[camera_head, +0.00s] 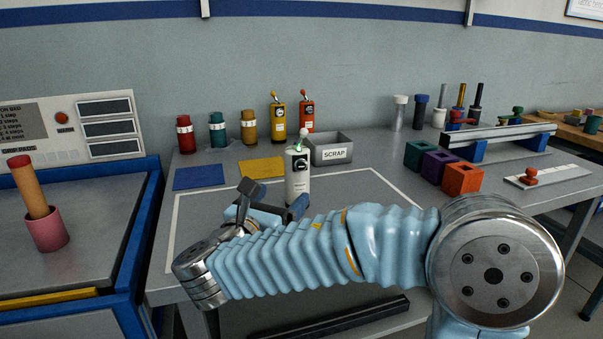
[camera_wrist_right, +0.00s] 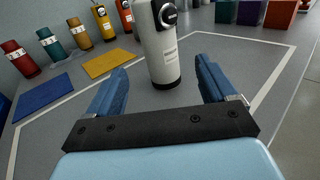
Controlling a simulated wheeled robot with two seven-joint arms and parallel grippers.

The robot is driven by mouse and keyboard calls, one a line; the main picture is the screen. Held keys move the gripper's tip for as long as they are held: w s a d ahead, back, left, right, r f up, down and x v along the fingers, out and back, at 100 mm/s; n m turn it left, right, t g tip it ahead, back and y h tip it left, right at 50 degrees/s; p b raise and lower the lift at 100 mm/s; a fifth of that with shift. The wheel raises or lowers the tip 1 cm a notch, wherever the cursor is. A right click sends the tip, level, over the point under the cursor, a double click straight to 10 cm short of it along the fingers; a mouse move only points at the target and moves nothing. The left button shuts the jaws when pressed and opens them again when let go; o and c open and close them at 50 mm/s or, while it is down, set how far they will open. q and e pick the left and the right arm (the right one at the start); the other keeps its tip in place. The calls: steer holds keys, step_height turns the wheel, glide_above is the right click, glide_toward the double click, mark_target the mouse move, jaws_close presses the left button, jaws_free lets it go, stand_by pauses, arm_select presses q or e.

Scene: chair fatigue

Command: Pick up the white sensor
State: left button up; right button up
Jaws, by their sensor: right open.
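The white sensor (camera_head: 297,178) is an upright white cylinder with a dark round dial near its top and a dark base. It stands on the table inside a white outlined area. It also shows in the right wrist view (camera_wrist_right: 157,52), ahead of the fingers and between their lines; its top is cut off there. My right gripper (camera_head: 271,198) is open, low over the table on the near side of the sensor. Its two blue fingers (camera_wrist_right: 161,80) point at the sensor with nothing held. My left gripper is not in view.
Red, teal and tan bottles, then yellow (camera_head: 278,118) and red (camera_head: 306,112) sensors, stand behind. A grey SCRAP bin (camera_head: 332,154) is just behind the white sensor. Blue (camera_head: 200,177) and yellow (camera_head: 262,167) mats lie left. Coloured cubes (camera_head: 440,166) stand right.

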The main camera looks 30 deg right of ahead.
mark_target(300, 177)
steer(key=x, duration=0.5)
steer(key=p+x, duration=0.1)
steer(key=x, duration=0.4)
steer(key=shift+w+d+f, duration=0.2)
steer(key=shift+d, duration=0.05)
steer(key=shift+c, duration=0.5)
steer(key=c, duration=0.9)
steer(key=shift+c, duration=0.6)
steer(key=shift+r, duration=0.15)
